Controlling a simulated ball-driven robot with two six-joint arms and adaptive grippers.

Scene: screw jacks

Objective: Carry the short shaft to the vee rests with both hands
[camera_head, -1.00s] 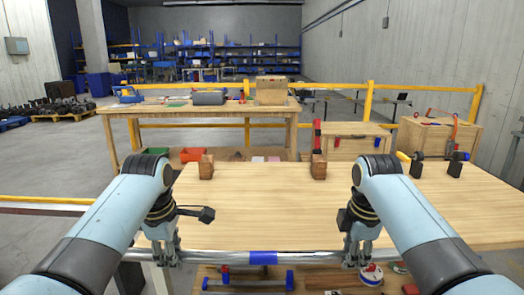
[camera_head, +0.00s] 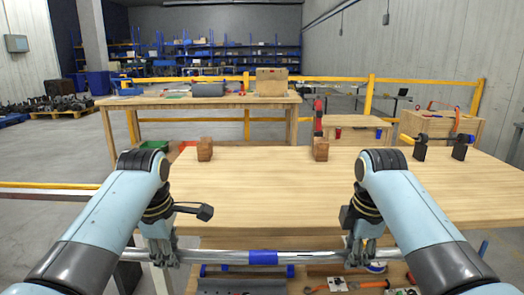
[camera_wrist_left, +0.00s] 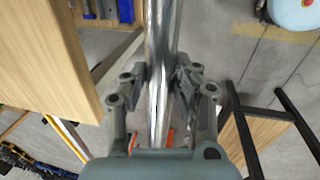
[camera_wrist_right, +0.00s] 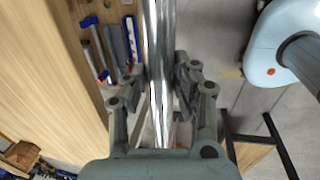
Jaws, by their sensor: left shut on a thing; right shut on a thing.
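The short shaft (camera_head: 315,257) is a shiny metal bar with a blue band (camera_head: 263,257) at its middle. It is level in front of the near edge of the wooden table. My left gripper (camera_head: 163,258) is shut on its left part and my right gripper (camera_head: 361,258) on its right part. Both wrist views show the bar between the fingers, at the left gripper (camera_wrist_left: 161,85) and the right gripper (camera_wrist_right: 160,85). Two brown wooden blocks, seemingly the vee rests, stand apart on the table: a left one (camera_head: 205,149) and a right one (camera_head: 321,149). Their notches are too small to make out.
The wooden table (camera_head: 265,200) is clear between the shaft and the blocks. Two black stands (camera_head: 420,149) are at its right. Tools lie on a shelf (camera_head: 240,286) below. A workbench (camera_head: 200,101) and yellow rail (camera_head: 410,141) stand behind.

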